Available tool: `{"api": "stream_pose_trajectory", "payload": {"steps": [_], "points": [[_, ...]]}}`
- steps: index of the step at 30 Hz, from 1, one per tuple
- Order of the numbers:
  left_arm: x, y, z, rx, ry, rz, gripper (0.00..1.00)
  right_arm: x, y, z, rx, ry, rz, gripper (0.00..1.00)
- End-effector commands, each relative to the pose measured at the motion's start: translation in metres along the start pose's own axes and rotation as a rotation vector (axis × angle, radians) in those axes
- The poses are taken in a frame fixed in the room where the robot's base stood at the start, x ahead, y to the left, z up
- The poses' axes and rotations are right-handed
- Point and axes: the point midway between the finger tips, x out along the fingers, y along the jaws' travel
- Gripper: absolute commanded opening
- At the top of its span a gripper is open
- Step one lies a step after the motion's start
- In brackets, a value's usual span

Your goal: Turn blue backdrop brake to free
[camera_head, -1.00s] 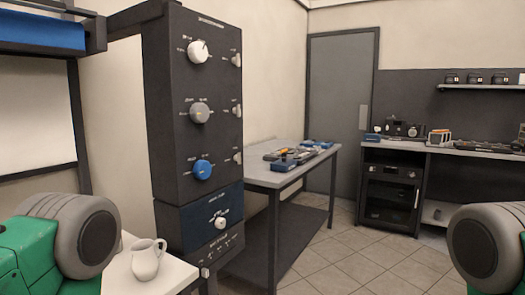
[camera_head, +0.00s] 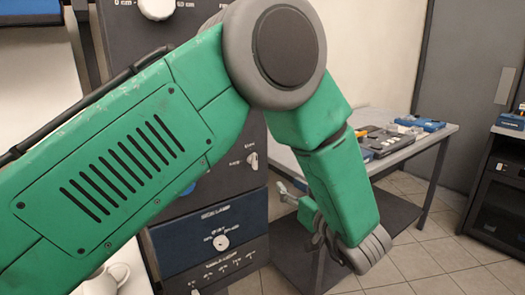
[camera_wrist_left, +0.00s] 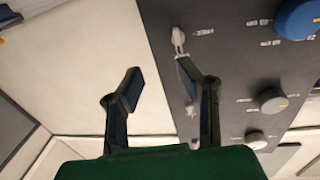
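The dark control panel (camera_head: 120,35) stands behind my left arm in the head view. The blue knob (camera_wrist_left: 298,20) shows at the top right of the wrist view; my arm hides most of it in the head view. The small pale brake lever (camera_wrist_left: 178,40) beside it also shows in the head view (camera_head: 252,160). My left gripper (camera_wrist_left: 160,70) is open and empty, its right fingertip close to the lever. Contact cannot be told. In the head view the gripper (camera_head: 290,195) is right of the panel, partly hidden. My right gripper is out of view.
A grey knob (camera_wrist_left: 270,100) and another lever (camera_wrist_left: 190,110) are on the same panel. A table (camera_head: 405,145) with tools stands behind my arm on the right. A white pitcher (camera_head: 100,280) is at the lower left.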

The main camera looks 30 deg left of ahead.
Motion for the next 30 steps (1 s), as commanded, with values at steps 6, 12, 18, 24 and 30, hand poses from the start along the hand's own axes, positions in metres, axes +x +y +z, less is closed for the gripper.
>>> {"api": "stream_pose_trajectory", "payload": {"steps": [6,12,18,24,30], "points": [[-0.008,-0.008,-0.034,-0.031,0.008,-0.135,0.31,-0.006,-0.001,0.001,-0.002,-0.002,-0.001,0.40],[0.015,-0.008,-0.035,-0.026,0.013,-0.138,0.31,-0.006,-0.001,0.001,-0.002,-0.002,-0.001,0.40],[0.058,-0.013,-0.036,-0.026,0.015,-0.138,0.31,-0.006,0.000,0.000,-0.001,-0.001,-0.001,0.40],[0.095,-0.019,-0.036,-0.027,0.015,-0.136,0.31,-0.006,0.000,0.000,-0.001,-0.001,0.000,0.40],[0.117,-0.022,-0.035,-0.028,0.012,-0.134,0.31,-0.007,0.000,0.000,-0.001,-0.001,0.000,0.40]]}}
